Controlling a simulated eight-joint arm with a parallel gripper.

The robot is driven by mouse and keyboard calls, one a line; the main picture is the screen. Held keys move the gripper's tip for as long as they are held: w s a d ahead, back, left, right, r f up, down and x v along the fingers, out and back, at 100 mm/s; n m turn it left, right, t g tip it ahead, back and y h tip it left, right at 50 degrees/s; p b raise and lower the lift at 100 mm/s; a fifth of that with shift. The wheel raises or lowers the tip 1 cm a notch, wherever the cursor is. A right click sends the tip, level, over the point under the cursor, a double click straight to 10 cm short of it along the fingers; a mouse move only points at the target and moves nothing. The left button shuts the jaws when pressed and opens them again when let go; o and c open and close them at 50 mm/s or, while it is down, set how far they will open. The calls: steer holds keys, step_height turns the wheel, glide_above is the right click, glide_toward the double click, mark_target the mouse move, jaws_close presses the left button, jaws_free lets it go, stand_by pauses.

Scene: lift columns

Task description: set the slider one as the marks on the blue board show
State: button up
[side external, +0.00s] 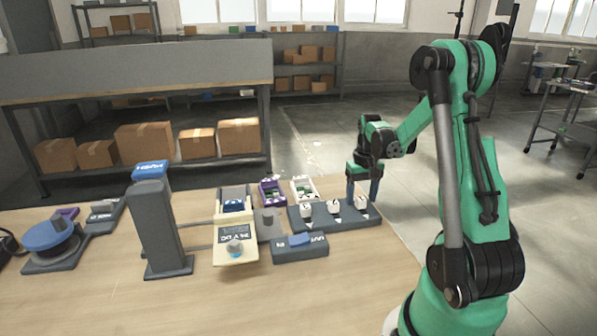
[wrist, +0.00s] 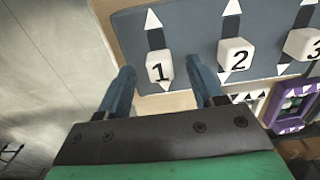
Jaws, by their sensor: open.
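Slider one is a white cube knob marked 1 (wrist: 160,67) in a dark slot on a blue-grey board (wrist: 190,38). White arrowheads mark the slot's ends; the knob sits close to the lower arrowhead in the wrist view. In the side view the board (side external: 322,224) carries three white knobs, and the rightmost knob (side external: 361,204) is under my gripper (side external: 362,196). In the wrist view my gripper (wrist: 162,74) is open, one finger on each side of knob 1. Contact with the knob cannot be told. I cannot tell which marks give the setting.
Knob 2 (wrist: 236,54) and knob 3 (wrist: 303,45) stand in neighbouring slots. A purple tray (side external: 272,192) and a white tray (side external: 304,188) lie behind the board. A grey block with a blue slider (side external: 300,246) sits in front. The table's right edge is close by.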

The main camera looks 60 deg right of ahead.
steer(key=shift+f, duration=0.25)
jaws_close()
stand_by(1.2)
